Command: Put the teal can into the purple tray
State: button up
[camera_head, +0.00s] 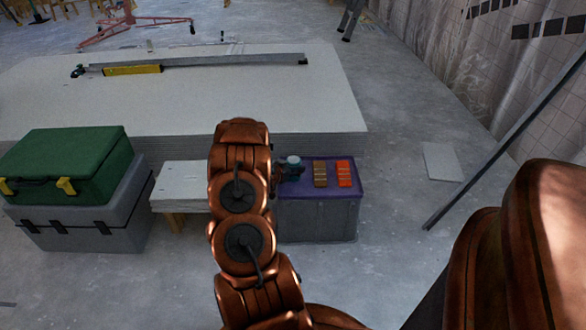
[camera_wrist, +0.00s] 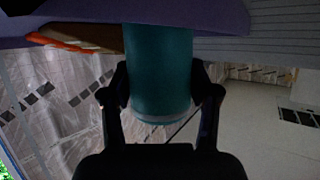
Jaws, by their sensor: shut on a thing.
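The teal can (camera_head: 293,161) shows just right of my arm in the head view, at the left end of the purple tray. In the wrist view the can (camera_wrist: 160,70) stands between the two dark fingers of my gripper (camera_wrist: 160,97), which is shut on it. In the head view my gripper (camera_head: 286,174) is small and partly hidden by my arm. The purple tray (camera_head: 328,196) forms the top of a grey box; part of it (camera_wrist: 215,12) shows at the top of the wrist view. I cannot tell whether the can touches the tray.
A brown block (camera_head: 320,173) and an orange block (camera_head: 344,173) lie on the tray's purple surface. A white panel on a wooden stand (camera_head: 180,187) is to the left. A green case (camera_head: 65,160) sits on a grey case (camera_head: 85,225). A large panel stack (camera_head: 200,100) lies behind.

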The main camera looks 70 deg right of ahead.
jog(key=shift+f, duration=0.1)
jog(key=o, duration=1.3)
